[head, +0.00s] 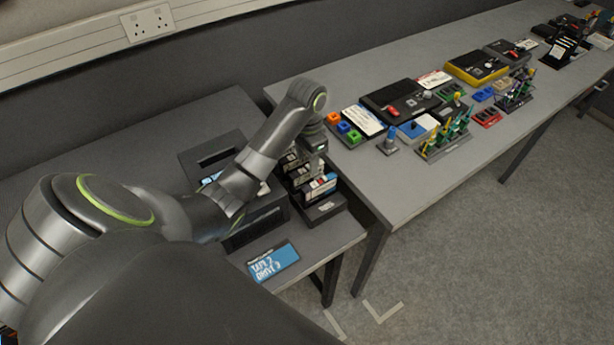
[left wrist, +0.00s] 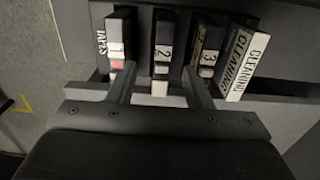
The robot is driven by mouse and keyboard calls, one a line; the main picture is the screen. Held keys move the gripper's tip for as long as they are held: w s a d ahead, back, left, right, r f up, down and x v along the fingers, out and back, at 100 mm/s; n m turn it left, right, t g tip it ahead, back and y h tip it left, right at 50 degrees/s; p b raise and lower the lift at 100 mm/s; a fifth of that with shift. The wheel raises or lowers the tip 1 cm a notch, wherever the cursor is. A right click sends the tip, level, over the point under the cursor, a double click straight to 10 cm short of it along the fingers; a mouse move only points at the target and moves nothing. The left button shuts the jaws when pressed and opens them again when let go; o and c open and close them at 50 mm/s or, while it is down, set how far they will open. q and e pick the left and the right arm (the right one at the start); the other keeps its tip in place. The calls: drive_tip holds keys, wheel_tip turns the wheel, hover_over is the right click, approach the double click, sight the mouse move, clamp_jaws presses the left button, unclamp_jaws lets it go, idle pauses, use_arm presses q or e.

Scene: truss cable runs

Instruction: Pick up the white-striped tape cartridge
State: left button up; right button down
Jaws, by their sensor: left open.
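The tape cartridge marked 2 (left wrist: 162,52) has a dark body and a white stripe low on its face. It stands in the tape rack (left wrist: 75,34) between cartridge 1 (left wrist: 117,45), which has a red stripe, and cartridge 3 (left wrist: 207,58), whose lower face is partly hidden by a finger. My left gripper (left wrist: 159,72) is open, with one finger on each side of cartridge 2. I cannot tell whether the fingers touch it. In the head view, my left gripper (head: 313,143) is over the rack (head: 322,210) and its fingertips are hard to make out. My right gripper is not in view.
A white cartridge labelled CLEANING (left wrist: 243,62) stands tilted to the right of cartridge 3. A dark tape drive (head: 257,228) and a blue TAPE 2 DRIVE card (head: 272,262) are left of the rack. The neighbouring table (head: 430,205) holds several devices; its front edge is clear.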

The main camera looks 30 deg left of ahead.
sight(307, 168)
use_arm(q)
drive_tip(key=shift+f+b, duration=0.45)
drive_tip(key=shift+f, duration=0.45)
drive_tip(key=shift+f+b, duration=0.4)
drive_tip(key=shift+b, duration=0.05)
wheel_tip(307, 168, down, 3)
drive_tip(key=shift+w+f+b, duration=0.1)
drive_tip(key=shift+f+b, duration=0.1)
drive_tip(key=shift+b, duration=1.05)
drive_tip(key=shift+a+f, duration=0.1)
drive_tip(key=shift+f, duration=0.35)
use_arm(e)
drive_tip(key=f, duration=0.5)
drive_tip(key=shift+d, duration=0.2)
use_arm(q)
drive_tip(key=shift+c, duration=0.3)
clamp_jaws()
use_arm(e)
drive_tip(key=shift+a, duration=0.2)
